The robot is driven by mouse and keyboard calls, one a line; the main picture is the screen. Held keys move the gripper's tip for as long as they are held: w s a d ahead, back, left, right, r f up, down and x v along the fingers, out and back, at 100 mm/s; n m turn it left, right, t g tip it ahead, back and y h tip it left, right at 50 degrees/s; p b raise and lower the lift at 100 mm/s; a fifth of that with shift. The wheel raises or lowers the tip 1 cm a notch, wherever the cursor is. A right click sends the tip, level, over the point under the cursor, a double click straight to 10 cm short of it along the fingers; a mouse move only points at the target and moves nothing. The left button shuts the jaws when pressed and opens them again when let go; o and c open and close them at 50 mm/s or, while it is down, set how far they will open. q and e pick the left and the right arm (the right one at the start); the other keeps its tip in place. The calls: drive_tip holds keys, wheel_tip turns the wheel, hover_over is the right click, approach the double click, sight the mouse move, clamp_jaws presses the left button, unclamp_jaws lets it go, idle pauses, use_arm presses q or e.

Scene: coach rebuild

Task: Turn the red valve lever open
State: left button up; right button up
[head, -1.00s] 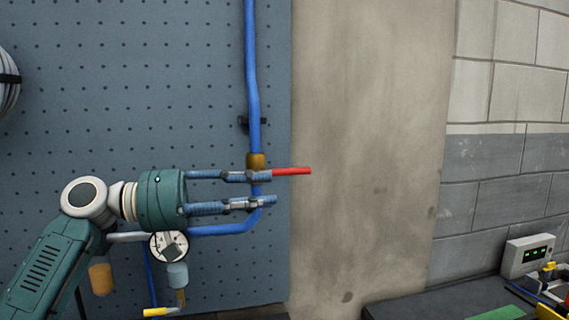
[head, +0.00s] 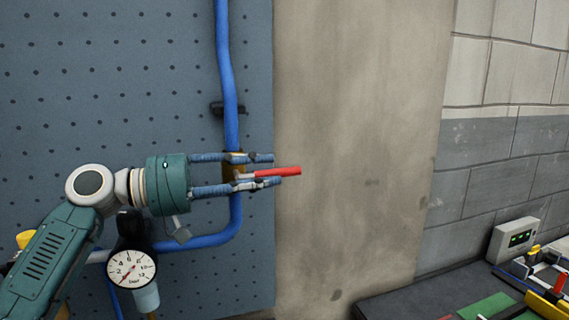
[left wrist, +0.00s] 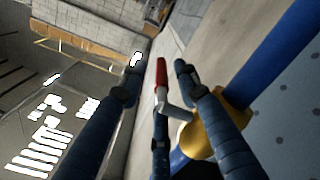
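The red valve lever (head: 278,172) sticks out to the right from a brass valve (head: 229,173) on a vertical blue pipe. My left gripper (head: 276,169) is open, with one finger above the lever and one below it. I cannot tell whether a finger touches the lever. My right gripper is in neither view.
The blue pipe (head: 229,90) runs down a perforated panel (head: 120,70) and bends left. A pressure gauge (head: 131,268) hangs below my left wrist. A dark bench (head: 415,290) with a small grey box (head: 516,239) stands at lower right. The bare wall right of the lever is clear.

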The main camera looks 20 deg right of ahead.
sight(285, 172)
use_arm(q)
drive_tip(key=d+p, duration=0.1)
drive_tip(key=d, duration=0.3)
drive_tip(key=shift+w, duration=0.1)
drive_tip(key=shift+d, duration=0.4)
clamp_jaws()
